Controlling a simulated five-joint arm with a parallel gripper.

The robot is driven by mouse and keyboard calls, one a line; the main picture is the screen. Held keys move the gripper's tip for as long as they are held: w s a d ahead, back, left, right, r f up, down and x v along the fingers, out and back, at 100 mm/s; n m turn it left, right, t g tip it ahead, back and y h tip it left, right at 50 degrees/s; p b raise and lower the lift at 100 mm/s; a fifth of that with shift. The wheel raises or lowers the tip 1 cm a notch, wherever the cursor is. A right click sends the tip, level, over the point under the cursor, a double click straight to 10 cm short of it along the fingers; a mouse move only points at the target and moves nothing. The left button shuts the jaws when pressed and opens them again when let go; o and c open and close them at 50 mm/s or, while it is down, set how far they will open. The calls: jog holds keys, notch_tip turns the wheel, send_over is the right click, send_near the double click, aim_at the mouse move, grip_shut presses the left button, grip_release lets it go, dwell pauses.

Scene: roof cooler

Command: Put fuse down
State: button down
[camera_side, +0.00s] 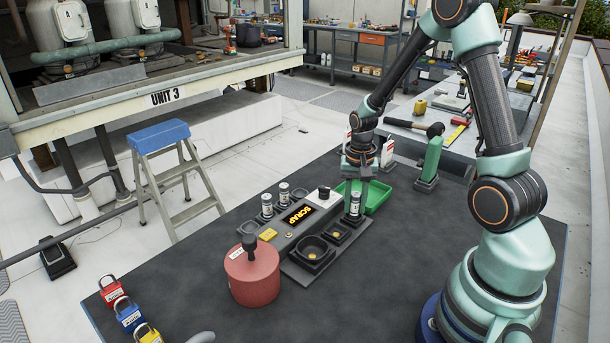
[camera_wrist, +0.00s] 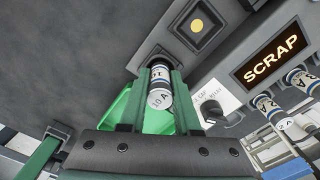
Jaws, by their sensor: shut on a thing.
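My gripper (camera_side: 358,180) is over the right end of the grey tester (camera_side: 290,247), whose display reads SCRAP. A white fuse (camera_side: 354,203) with dark bands is upright below it. In the wrist view, my green fingers (camera_wrist: 160,80) are shut on this fuse (camera_wrist: 160,96), marked 10 A. Its far end is at a dark round holder (camera_wrist: 159,56); I cannot tell whether it is seated in it. The green tray (camera_side: 378,196) lies just behind the fuse. The display also shows in the wrist view (camera_wrist: 270,58).
Two other fuses (camera_side: 267,204) (camera_side: 284,193) stand in holders left of the tester. A round socket (camera_side: 314,249) is at its front. A red canister (camera_side: 251,277) stands in front and coloured padlocks (camera_side: 128,314) lie front left. The dark mat's (camera_side: 220,322) front is mostly bare.

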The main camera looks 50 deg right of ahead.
aim_at(356, 194)
jog(key=shift+f, duration=0.6)
jog(key=shift+f, duration=0.15)
jog(key=c, duration=0.6)
grip_release()
notch_tip(356, 194, up, 12)
jog(key=shift+r, duration=0.2)
jog(key=shift+a+r, duration=0.1)
jog(key=shift+r, duration=0.5)
jog(key=s+a+r+n+t, duration=0.1)
jog(key=a+r+n+t, duration=0.1)
jog(key=a+r+n, duration=0.1)
jog(key=s+a+r+n+t, duration=0.1)
jog(key=s+a+r+n, duration=0.1)
jog(key=a, duration=0.4)
jog(key=s+a+r+n+t, duration=0.2)
jog(key=a+r+n, duration=0.2)
jog(key=a+n, duration=0.1)
jog(key=shift+a+r+n+t, duration=0.15)
jog(key=shift+a+n+t, duration=0.15)
jog(key=shift+n, duration=0.3)
